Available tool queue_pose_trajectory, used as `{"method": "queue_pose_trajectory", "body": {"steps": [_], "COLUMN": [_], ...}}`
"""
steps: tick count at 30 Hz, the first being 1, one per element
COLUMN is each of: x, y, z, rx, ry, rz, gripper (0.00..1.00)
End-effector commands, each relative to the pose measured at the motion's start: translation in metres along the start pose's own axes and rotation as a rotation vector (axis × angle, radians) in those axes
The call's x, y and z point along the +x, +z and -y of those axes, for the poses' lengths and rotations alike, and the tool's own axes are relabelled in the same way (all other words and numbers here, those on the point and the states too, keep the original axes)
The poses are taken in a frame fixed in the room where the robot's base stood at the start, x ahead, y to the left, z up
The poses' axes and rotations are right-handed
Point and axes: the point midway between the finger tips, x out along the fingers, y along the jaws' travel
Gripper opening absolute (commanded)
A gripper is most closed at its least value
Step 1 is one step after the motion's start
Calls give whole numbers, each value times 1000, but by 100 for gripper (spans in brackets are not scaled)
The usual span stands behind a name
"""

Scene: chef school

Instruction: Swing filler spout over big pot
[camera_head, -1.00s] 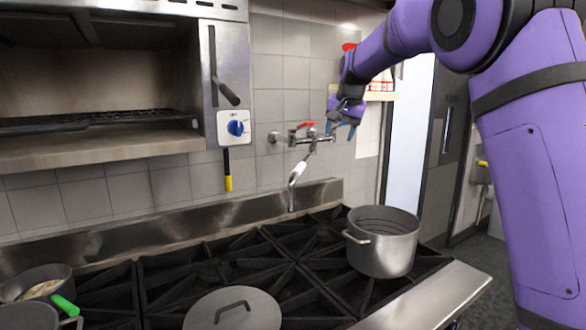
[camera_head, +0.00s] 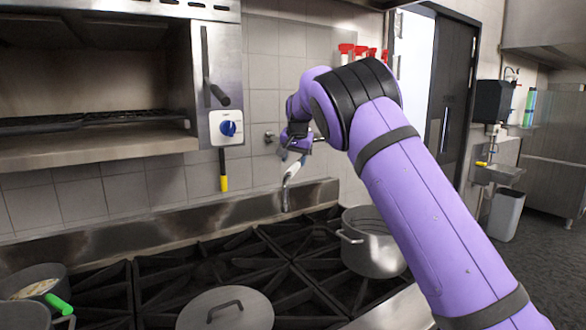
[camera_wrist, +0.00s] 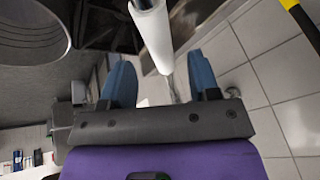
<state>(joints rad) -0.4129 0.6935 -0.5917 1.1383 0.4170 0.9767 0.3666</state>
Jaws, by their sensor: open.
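The filler spout (camera_head: 290,178) is a wall-mounted metal pipe with a white sleeve, bent downward at its end. It hangs over the back of the stove, left of the big pot (camera_head: 375,252) and not above it. The pot is grey metal and stands on the right burners, partly hidden by my arm. My gripper (camera_head: 293,158) is at the spout's upper part, partly hidden by my wrist. In the wrist view, my blue fingers (camera_wrist: 161,75) are apart, with the white sleeve (camera_wrist: 152,35) between and beyond their tips. I cannot tell whether they touch it.
A round lid (camera_head: 226,308) lies on the front burners. An oven unit (camera_head: 100,110) with a blue knob overhangs the stove at upper left. The tiled wall and steel backsplash (camera_head: 150,232) bound the back.

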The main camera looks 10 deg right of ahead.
Motion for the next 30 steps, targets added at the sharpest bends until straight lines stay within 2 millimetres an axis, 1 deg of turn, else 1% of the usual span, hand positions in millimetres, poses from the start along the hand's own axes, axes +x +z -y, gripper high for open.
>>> {"method": "queue_pose_trajectory", "body": {"steps": [1,3,9,13,20,23,24,26,27,28,30], "x": [9,20,38,42,42,42,42,42,42,41,41], "y": [0,0,0,0,0,0,0,0,0,0,0], "z": [0,0,0,0,0,0,0,0,0,0,0], "rx": [1,1,1,0,0,0,0,0,0,0,0], "ry": [1,2,0,0,-1,-1,-1,-1,-1,-1,-1], "rz": [0,1,0,-1,-1,0,0,0,0,0,0], "gripper": [56,56,56,56,56,35,26,12,3,0,0]}}
